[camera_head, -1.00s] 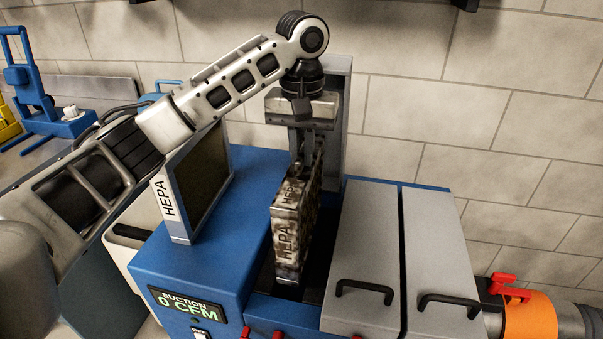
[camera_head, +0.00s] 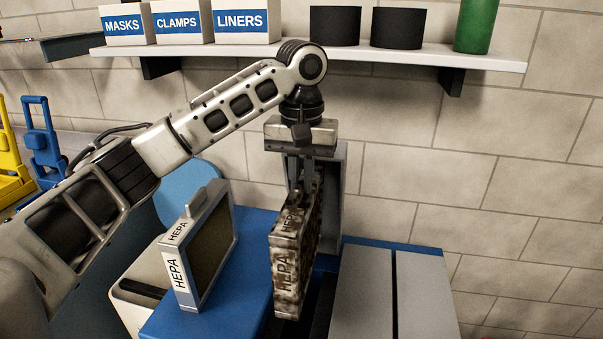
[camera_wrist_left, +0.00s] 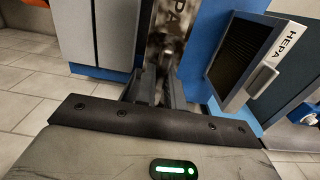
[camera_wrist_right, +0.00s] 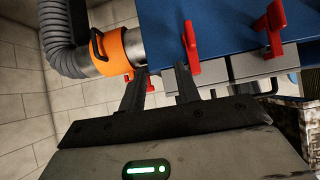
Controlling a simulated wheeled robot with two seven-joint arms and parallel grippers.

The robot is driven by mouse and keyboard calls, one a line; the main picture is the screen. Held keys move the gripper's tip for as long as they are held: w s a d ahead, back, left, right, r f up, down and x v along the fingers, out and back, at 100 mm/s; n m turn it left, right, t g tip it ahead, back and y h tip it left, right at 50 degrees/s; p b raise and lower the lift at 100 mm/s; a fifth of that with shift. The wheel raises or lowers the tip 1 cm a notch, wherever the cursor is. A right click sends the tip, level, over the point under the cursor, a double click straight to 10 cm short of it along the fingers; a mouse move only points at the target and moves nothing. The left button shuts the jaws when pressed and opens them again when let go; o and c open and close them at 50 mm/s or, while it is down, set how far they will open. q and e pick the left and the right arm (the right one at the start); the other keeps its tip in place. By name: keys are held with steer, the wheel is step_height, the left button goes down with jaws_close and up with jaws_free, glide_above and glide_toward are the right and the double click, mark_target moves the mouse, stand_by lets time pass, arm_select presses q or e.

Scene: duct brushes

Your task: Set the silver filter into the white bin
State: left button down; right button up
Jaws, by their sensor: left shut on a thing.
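My left gripper (camera_head: 299,180) is shut on the top of a grimy, brown-stained HEPA filter (camera_head: 287,262). It holds the filter upright over the dark slot of the blue machine. The grimy filter also shows in the left wrist view (camera_wrist_left: 170,38). A cleaner HEPA filter with a silver frame (camera_head: 183,285) stands upright on the machine to the left, apart from the gripper. A white bin (camera_head: 128,312) with a dark opening stands left of the machine, partly hidden. My right gripper (camera_wrist_right: 160,80) is open and empty, near red latches.
The blue machine (camera_head: 252,222) has grey lids (camera_head: 362,295) right of the slot. A shelf (camera_head: 420,54) with boxes and dark cylinders runs above my left arm. An orange hose collar (camera_wrist_right: 120,50) and red latches (camera_wrist_right: 190,48) are near my right gripper.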

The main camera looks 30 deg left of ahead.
arm_select(q)
step_height(320, 180, up, 3)
steer(key=shift+w+f, duration=0.1)
steer(key=shift+w+r, duration=0.1)
steer(key=shift+r, duration=0.25)
steer(key=r, duration=0.3)
steer(key=shift+s+r, duration=0.2)
steer(key=shift+r, duration=0.05)
steer(key=shift+w+r, duration=0.1)
steer(key=shift+r, duration=0.65)
step_height(320, 180, up, 8)
steer(key=shift+f, duration=0.1)
